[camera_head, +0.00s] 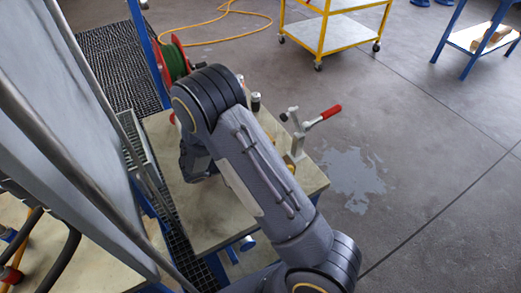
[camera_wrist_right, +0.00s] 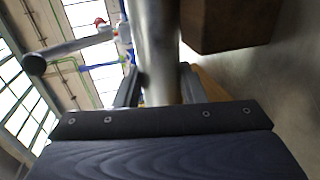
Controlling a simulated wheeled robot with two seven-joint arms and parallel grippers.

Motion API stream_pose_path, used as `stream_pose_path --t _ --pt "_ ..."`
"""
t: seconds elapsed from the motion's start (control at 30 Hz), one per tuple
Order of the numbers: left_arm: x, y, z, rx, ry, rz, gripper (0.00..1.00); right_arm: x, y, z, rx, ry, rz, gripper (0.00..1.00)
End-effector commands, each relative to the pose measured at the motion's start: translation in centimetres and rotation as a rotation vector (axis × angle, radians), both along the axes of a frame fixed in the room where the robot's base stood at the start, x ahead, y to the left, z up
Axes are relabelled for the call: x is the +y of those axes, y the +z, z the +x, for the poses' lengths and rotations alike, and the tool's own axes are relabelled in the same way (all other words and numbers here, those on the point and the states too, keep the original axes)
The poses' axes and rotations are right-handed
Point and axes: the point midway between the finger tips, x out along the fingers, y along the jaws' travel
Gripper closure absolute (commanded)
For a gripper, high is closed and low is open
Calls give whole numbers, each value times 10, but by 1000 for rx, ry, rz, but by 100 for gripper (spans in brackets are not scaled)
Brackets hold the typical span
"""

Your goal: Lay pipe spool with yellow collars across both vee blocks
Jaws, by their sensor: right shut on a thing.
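In the right wrist view, my right gripper (camera_wrist_right: 158,80) is shut on a grey metal pipe, the pipe spool (camera_wrist_right: 155,35), with one finger on each side of it. In the head view my right arm covers the spool, and the dark gripper end (camera_head: 195,160) shows only in part above the worktable (camera_head: 215,220). A small yellow patch (camera_head: 291,168) shows at the arm's right edge; I cannot tell if it is a collar. No vee block can be made out for certain. My left gripper is in neither view.
A clamp with a red handle (camera_head: 328,112) stands on the table's right side. Small dark cylinders (camera_head: 255,102) stand at the back. A brown block (camera_wrist_right: 230,22) is close to the spool in the wrist view. A red hose reel (camera_head: 173,62) and yellow cart (camera_head: 325,35) stand beyond.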

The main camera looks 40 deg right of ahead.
Motion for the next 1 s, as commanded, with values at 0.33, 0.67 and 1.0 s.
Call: stream_pose_path --t 0.33,0.67,1.0 --pt "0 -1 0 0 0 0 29 0 0 0 -1 0 -3 100" --pt "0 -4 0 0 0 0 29 0 -3 0 -1 0 -2 100" --pt "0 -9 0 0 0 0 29 0 -7 0 -1 0 -2 100"
